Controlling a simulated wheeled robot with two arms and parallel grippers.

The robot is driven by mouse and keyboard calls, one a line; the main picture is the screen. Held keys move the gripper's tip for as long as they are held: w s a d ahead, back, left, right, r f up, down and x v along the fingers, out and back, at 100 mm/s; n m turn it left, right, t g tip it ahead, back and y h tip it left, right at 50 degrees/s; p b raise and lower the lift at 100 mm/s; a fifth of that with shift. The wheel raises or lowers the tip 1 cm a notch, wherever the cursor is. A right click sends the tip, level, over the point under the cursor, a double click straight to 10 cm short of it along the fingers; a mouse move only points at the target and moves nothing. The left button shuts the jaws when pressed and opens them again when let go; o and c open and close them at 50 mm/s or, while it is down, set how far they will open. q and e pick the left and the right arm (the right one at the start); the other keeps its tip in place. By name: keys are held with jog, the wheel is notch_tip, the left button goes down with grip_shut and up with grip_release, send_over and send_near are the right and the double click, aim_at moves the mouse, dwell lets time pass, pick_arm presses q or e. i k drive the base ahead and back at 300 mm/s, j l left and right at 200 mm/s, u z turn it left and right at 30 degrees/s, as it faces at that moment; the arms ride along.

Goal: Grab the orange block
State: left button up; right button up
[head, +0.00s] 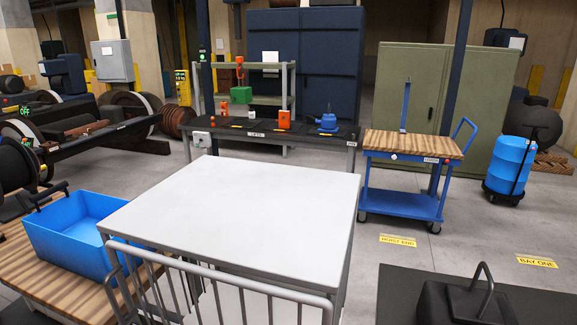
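An orange block-like object (284,120) stands on the dark workbench (255,134) beyond the white table. It is small in the head view, and a narrower part shows at its top. A smaller orange item (223,134) stands on the same bench further left. I cannot tell for certain which of the two is the orange block. Neither of my grippers is in view, so nothing shows in their hold.
A white-topped table (240,205) with a grey rail fills the foreground. A blue bin (85,235) sits on a wooden top at left. A blue cart (405,205) stands right of the bench. A black handled box (465,303) is at lower right.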

aim_at(284, 115)
jog(key=j+u, duration=0.25)
jog(key=u, duration=0.2)
jog(key=i+j+u, duration=0.15)
jog(key=u, duration=0.35)
jog(key=i+j+u, duration=0.2)
jog(key=u, duration=0.25)
jog(key=i+j+u, duration=0.15)
jog(key=u, duration=0.3)
jog(key=i+j+u, duration=0.15)
jog(key=i+u, duration=0.2)
jog(key=i+j+u, duration=0.1)
jog(key=i+u, duration=0.25)
jog(key=i, duration=3.95)
jog(key=i+z, duration=0.15)
jog(key=i, duration=0.6)
jog(key=i+j+z, duration=0.1)
jog(key=i, duration=0.65)
jog(key=i+z, duration=0.5)
jog(key=z, duration=0.25)
jog(key=i+j+z, duration=0.15)
jog(key=z, duration=0.2)
jog(key=i+l+z, duration=0.15)
jog(key=z, duration=0.3)
jog(key=i+z, duration=0.6)
jog(key=z, duration=0.25)
jog(key=i+z, duration=0.4)
jog(key=i, duration=0.9)
